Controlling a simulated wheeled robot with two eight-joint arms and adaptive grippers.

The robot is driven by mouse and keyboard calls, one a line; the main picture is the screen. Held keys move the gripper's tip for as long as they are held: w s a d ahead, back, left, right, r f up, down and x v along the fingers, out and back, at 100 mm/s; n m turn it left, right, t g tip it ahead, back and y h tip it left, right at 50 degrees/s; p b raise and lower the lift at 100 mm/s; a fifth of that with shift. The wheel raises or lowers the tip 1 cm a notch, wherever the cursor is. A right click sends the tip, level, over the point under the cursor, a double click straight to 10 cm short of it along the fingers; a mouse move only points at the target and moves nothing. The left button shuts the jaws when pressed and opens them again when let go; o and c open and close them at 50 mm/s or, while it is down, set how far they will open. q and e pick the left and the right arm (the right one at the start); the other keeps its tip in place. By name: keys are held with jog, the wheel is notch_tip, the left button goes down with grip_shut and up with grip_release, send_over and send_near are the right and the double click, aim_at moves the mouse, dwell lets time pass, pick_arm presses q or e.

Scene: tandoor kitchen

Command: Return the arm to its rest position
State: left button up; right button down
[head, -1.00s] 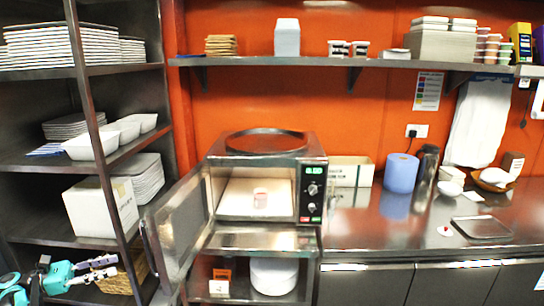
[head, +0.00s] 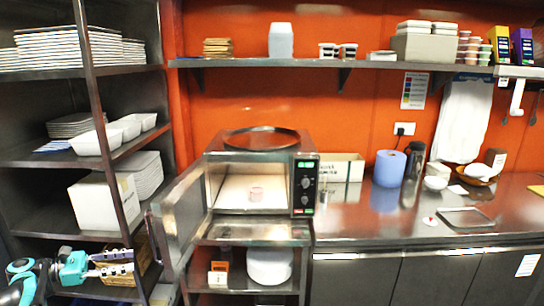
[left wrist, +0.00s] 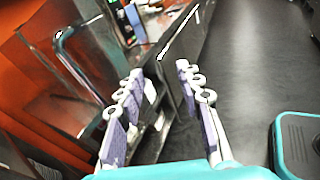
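My left gripper (head: 112,263) is at the lower left of the head view, in front of the shelving rack. Its two pale fingers are apart with nothing between them. In the left wrist view the same gripper (left wrist: 163,85) is also open and empty. My right gripper is in neither view. The microwave (head: 262,172) stands on the steel counter with its door (head: 180,225) swung open to the left.
The metal rack (head: 99,130) on the left holds stacked trays, white bowls and a white box (head: 98,203). The steel counter (head: 370,222) carries a blue paper roll (head: 389,168), a tray (head: 467,218) and bowls. A wall shelf (head: 300,62) runs above.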

pick_arm(q)
jog(key=s+d+m+g+y, duration=0.1)
jog(key=s+d+m+y, duration=0.25)
jog(key=d, duration=0.75)
jog(key=s+d+m+g+y, duration=0.2)
jog(key=d+m+y, duration=0.15)
jog(key=d, duration=0.75)
jog(key=s+d+f+m+y, duration=0.2)
jog(key=s+f+m, duration=0.1)
jog(key=s+m, duration=0.2)
jog(key=s+d+f+m+t+y, duration=0.1)
jog(key=s+d+f+m+y, duration=0.1)
jog(key=s+m, duration=0.3)
jog(key=s+d+f+m+t+y, duration=0.1)
jog(key=s+d+f+m+y, duration=0.1)
jog(key=s, duration=0.7)
notch_tip(320, 180, down, 2)
jog(key=m+y, duration=0.1)
jog(key=m, duration=0.2)
jog(key=shift+m, duration=0.3)
